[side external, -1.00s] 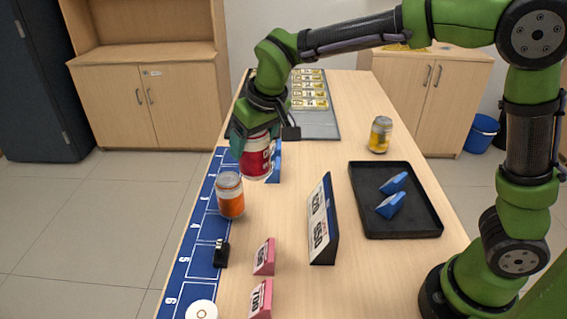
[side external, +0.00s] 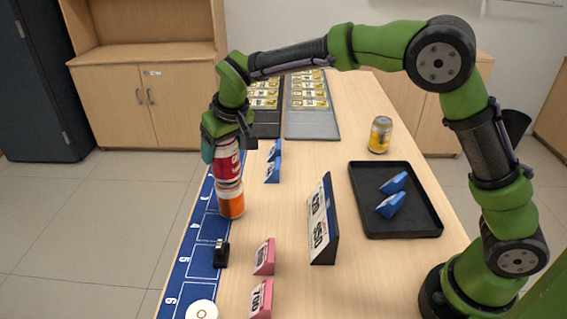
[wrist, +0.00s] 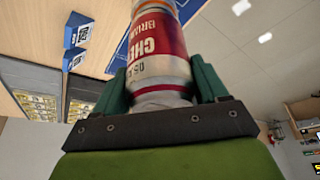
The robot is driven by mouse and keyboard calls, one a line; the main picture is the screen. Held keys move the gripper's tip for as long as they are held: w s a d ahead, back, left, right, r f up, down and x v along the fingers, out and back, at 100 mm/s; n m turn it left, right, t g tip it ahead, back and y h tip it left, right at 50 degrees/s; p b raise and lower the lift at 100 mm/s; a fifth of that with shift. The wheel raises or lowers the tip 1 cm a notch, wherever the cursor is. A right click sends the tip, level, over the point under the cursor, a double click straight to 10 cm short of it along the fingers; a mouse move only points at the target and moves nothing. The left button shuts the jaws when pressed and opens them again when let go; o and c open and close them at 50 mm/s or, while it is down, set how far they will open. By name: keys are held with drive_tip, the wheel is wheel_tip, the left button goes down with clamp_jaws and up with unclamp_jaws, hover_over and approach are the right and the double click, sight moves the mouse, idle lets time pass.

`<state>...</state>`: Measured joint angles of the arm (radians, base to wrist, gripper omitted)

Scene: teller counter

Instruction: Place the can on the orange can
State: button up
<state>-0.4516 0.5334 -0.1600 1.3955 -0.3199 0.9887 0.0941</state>
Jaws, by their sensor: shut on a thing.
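A red and white can (side external: 227,167) is held upright in my gripper (side external: 222,142) in the side external view. The orange can (side external: 231,203) stands on the blue numbered strip at the table's left edge. The red can is directly above the orange can, and its bottom meets or nearly meets the top; I cannot tell whether they touch. In the wrist view the red can (wrist: 158,45) sits between the two green fingers of my gripper (wrist: 163,88).
A yellow can (side external: 380,135) stands at the back right. A black tray (side external: 405,232) holds two blue wedges. A number sign (side external: 323,222), pink wedges (side external: 263,257) and a black clip-like object (side external: 221,254) stand nearer. Blue wedges (side external: 273,165) are close behind the cans.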

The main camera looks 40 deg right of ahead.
drive_tip(key=o, duration=1.3)
drive_tip(key=shift+f, duration=0.1)
drive_tip(key=shift+o, duration=0.2)
drive_tip(key=shift+r, duration=0.4)
drive_tip(key=v, duration=1.1)
drive_tip(key=s+d+r+m+t+y, duration=0.1)
drive_tip(key=s+d+r+m+y, duration=0.15)
drive_tip(key=s+d, duration=0.8)
drive_tip(key=s+d+f+t, duration=0.1)
drive_tip(key=s+f, duration=0.2)
drive_tip(key=s, duration=0.4)
drive_tip(key=s+d+f+m, duration=0.1)
drive_tip(key=s+f, duration=0.2)
drive_tip(key=s, duration=0.4)
drive_tip(key=shift+s+d+t, duration=0.2)
drive_tip(key=shift+s+t, duration=0.15)
drive_tip(key=shift+t, duration=0.05)
